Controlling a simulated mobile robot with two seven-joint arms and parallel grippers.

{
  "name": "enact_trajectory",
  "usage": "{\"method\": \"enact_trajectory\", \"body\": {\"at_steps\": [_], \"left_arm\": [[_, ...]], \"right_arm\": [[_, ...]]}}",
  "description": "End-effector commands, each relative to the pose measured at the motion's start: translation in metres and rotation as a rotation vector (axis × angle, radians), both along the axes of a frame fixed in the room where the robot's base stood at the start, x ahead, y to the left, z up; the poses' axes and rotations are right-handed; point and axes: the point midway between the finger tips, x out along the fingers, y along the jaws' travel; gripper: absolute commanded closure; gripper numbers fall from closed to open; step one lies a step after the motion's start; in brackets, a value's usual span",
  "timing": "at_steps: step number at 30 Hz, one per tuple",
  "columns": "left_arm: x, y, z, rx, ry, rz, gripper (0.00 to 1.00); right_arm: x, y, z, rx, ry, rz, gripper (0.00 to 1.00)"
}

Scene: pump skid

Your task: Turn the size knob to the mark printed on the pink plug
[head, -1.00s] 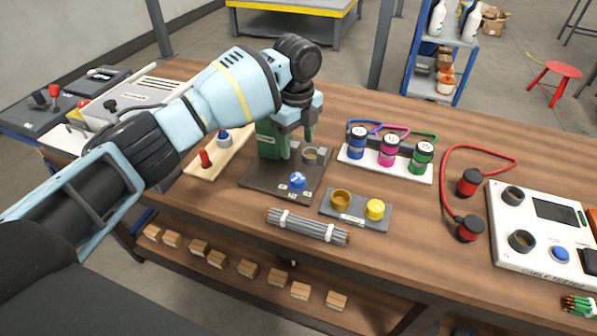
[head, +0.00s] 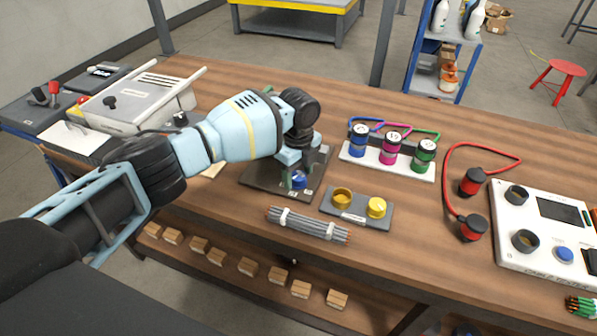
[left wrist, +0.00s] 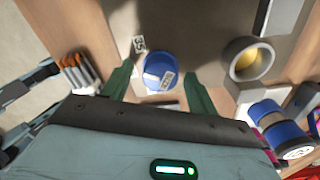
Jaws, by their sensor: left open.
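The size knob (head: 299,181) is blue and sits on a dark plate (head: 262,178) in the head view, partly hidden by my left gripper. In the left wrist view the knob (left wrist: 157,66) shows round, with a pale pointer label on top. A printed number tag, possibly 35, lies beside it. My left gripper (left wrist: 160,78) is open, with one green finger on either side of the knob; I cannot tell whether they touch it. The pink plug (head: 391,151) stands in a white rack (head: 358,160); the mark on its top is too small to read surely.
Blue (head: 360,139) and green (head: 424,154) plugs flank the pink one. A cable bundle (head: 308,224) lies in front. A grey ring socket (left wrist: 248,60) stands beside the knob.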

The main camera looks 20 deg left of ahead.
Motion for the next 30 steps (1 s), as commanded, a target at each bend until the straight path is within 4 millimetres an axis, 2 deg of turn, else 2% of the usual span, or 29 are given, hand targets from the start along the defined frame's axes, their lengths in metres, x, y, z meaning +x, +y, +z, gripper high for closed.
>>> {"method": "enact_trajectory", "body": {"at_steps": [4,14,23,30], "left_arm": [[0.0,0.0,0.0,0.0,0.0,0.0,0.42],[0.0,0.0,0.0,0.0,0.001,0.0,0.85],[0.0,0.0,0.001,-0.001,0.001,0.035,0.85],[0.0,-0.001,0.003,-0.001,0.0,0.168,0.85]], "right_arm": [[-0.003,0.0,-0.001,0.0,0.005,0.0,0.64],[-0.009,0.0,-0.002,0.001,0.016,0.0,0.64],[-0.006,0.0,0.001,0.001,0.011,-0.001,0.64],[0.002,0.0,0.01,0.001,-0.01,-0.001,0.64]]}}
